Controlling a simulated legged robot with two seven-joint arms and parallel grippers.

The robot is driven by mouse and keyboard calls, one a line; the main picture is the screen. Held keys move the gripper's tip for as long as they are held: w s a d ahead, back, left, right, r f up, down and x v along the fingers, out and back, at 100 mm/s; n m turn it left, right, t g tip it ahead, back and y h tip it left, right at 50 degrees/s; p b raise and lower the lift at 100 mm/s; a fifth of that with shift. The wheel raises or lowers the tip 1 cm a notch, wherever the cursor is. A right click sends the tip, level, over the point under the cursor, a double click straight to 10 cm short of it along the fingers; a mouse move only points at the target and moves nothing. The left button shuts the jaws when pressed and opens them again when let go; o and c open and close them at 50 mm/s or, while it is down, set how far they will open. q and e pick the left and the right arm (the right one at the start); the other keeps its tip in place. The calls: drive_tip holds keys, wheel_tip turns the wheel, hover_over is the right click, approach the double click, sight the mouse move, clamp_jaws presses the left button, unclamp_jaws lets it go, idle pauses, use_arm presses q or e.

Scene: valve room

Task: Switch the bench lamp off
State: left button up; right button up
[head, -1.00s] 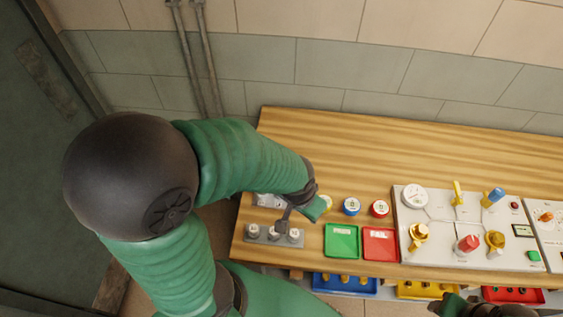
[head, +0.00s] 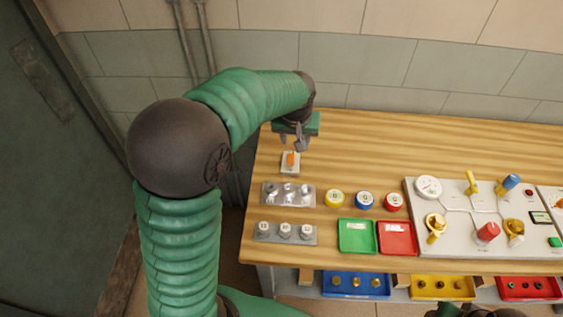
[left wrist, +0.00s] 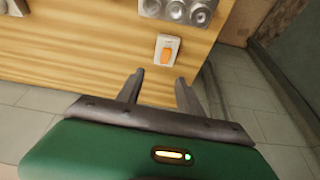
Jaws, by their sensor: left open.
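A small pale switch box with an orange rocker (head: 290,160) sits on the wooden bench near its left end. It also shows in the left wrist view (left wrist: 168,50), just ahead of my fingertips. My left gripper (head: 293,141) is open and empty, above the bench at the back side of the switch and apart from it. In the left wrist view its two fingers (left wrist: 160,78) are spread with bare wood between them. No lamp is in view. A dark part of my right arm (head: 475,311) shows at the bottom edge; its fingers cannot be made out.
A metal plate with several round sockets (head: 288,194) lies in front of the switch, with a plate of grey knobs (head: 286,233) nearer. Yellow, blue and red round pieces, green (head: 357,236) and red trays and a valve panel (head: 465,190) stand to the right. The back of the bench is clear.

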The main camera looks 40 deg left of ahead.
use_arm(q)
drive_tip(key=a, duration=0.2)
approach(291, 155)
drive_tip(key=shift+n, duration=0.3)
drive_tip(key=x, duration=0.8)
drive_tip(key=shift+w+a+p, duration=0.1)
drive_tip(key=shift+a+p, duration=0.05)
drive_tip(key=shift+p, duration=0.25)
drive_tip(key=shift+d+r, duration=0.2)
drive_tip(key=c, duration=0.3)
clamp_jaws()
